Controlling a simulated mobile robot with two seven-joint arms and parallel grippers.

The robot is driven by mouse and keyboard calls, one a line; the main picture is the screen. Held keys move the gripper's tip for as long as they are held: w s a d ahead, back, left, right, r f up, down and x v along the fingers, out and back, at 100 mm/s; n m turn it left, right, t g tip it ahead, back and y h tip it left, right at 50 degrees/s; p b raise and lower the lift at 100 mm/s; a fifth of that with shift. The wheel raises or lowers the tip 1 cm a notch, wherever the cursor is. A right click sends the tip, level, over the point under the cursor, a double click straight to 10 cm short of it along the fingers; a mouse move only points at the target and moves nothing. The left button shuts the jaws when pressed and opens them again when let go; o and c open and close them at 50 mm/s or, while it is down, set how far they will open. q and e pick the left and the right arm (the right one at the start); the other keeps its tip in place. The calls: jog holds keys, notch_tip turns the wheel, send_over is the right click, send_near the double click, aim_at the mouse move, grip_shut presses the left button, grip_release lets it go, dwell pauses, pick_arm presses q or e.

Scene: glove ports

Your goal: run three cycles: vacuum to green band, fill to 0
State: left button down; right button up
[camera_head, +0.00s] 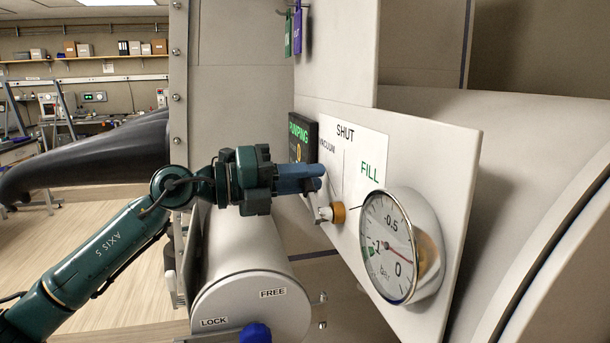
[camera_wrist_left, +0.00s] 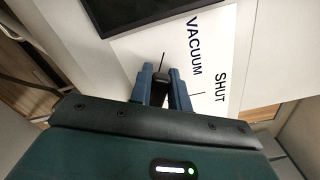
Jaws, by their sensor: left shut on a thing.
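The white valve panel (camera_head: 455,190) carries the labels VACUUM, SHUT and FILL. My left gripper (camera_head: 317,178) is at its VACUUM side, and its blue fingers are shut on a dark valve handle (camera_wrist_left: 161,92), seen between them in the wrist view. The handle lies towards the VACUUM mark; the fingers hide much of it. A brass fitting (camera_head: 338,212) shows below the gripper. The round gauge (camera_head: 385,270) has a green band near -1; its red needle points close to 0, on the -0.5 side. The dark display (camera_head: 299,150) reads PUMPING with an orange 0. My right gripper is out of view.
A white cylindrical port (camera_head: 240,270) with LOCK and FREE labels and a blue knob (camera_head: 255,333) sits below my left arm. Green and purple tags (camera_head: 297,30) hang above. A black glove (camera_head: 100,155) extends at left.

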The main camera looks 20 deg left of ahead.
pick_arm(q)
jog(key=shift+f, duration=0.1)
jog(key=c, duration=1.3)
grip_release()
jog(key=shift+a, duration=0.1)
jog(key=shift+s+a, duration=0.15)
jog(key=shift+a, duration=0.1)
jog(key=b+v, duration=0.5)
jog(key=v, duration=0.7)
jog(key=shift+s+a+b, duration=0.1)
jog(key=shift+s+b, duration=0.1)
jog(key=shift+b, duration=0.1)
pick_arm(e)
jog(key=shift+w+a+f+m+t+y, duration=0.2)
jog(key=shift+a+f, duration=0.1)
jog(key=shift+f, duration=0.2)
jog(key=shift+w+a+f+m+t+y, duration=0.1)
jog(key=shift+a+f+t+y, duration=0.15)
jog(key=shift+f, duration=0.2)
